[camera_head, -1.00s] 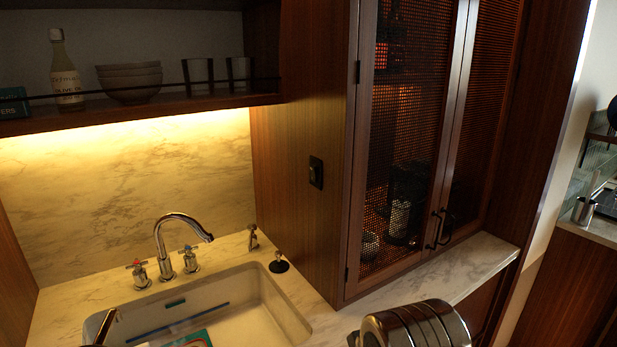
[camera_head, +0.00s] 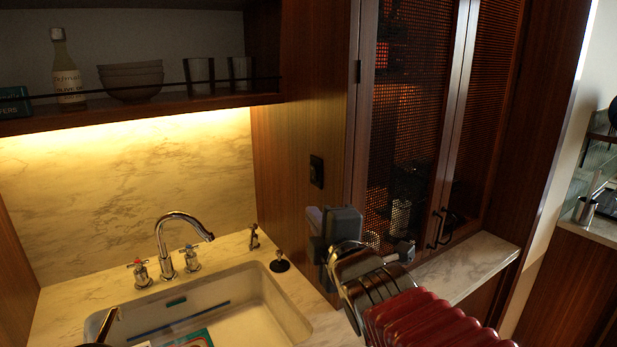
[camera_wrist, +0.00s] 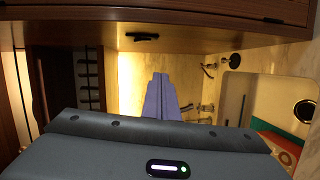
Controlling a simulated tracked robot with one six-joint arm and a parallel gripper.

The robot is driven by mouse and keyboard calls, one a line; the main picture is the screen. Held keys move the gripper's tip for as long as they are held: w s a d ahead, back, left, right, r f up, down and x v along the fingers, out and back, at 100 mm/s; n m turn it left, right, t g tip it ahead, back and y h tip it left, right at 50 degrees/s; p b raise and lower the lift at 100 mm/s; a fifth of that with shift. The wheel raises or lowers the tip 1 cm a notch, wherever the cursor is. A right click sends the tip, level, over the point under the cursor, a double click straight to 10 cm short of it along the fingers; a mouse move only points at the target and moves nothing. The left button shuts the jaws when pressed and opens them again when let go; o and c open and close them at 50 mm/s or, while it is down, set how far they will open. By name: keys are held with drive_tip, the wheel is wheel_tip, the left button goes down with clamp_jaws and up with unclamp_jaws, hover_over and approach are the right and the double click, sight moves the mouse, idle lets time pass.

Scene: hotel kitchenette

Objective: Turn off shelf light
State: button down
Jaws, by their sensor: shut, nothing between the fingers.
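The shelf light shows as a yellow glow (camera_head: 130,124) under the wall shelf and over the marble backsplash; it is lit. A small black switch plate (camera_head: 316,171) sits on the wooden side panel, right of the backsplash. In the wrist view the black switch (camera_wrist: 142,36) shows at a steep angle on the wood panel at the top. My gripper (camera_head: 317,219) is below the switch plate, apart from it, beside the panel. In the wrist view my gripper's fingers (camera_wrist: 159,80) are together and empty, pointing toward the lit backsplash.
The shelf (camera_head: 200,102) holds an oil bottle (camera_head: 66,72), bowls (camera_head: 131,82) and cups. The sink (camera_head: 215,312) and chrome faucet (camera_head: 166,245) are at lower left. A mesh-door cabinet (camera_head: 408,120) stands right of the panel, close to my arm.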

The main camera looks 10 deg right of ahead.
drive_tip(key=r+n, duration=0.1)
drive_tip(key=r+n+t, duration=0.1)
drive_tip(key=w, duration=0.1)
drive_tip(key=shift+a+r+n+t+y, duration=0.3)
drive_tip(key=shift+a+r+n, duration=0.1)
drive_tip(key=shift+w, duration=0.15)
approach(313, 173)
drive_tip(key=w+a, duration=0.6)
drive_tip(key=shift+w+d+r, duration=0.15)
drive_tip(key=shift+d+r, duration=0.05)
drive_tip(key=shift+d, duration=0.45)
drive_tip(key=shift+w+d+r, duration=0.1)
drive_tip(key=shift+d+r, duration=0.05)
drive_tip(key=shift+d, duration=0.5)
drive_tip(key=shift+w+d+r, duration=0.15)
drive_tip(key=shift+d+r, duration=0.05)
drive_tip(key=shift+d, duration=0.45)
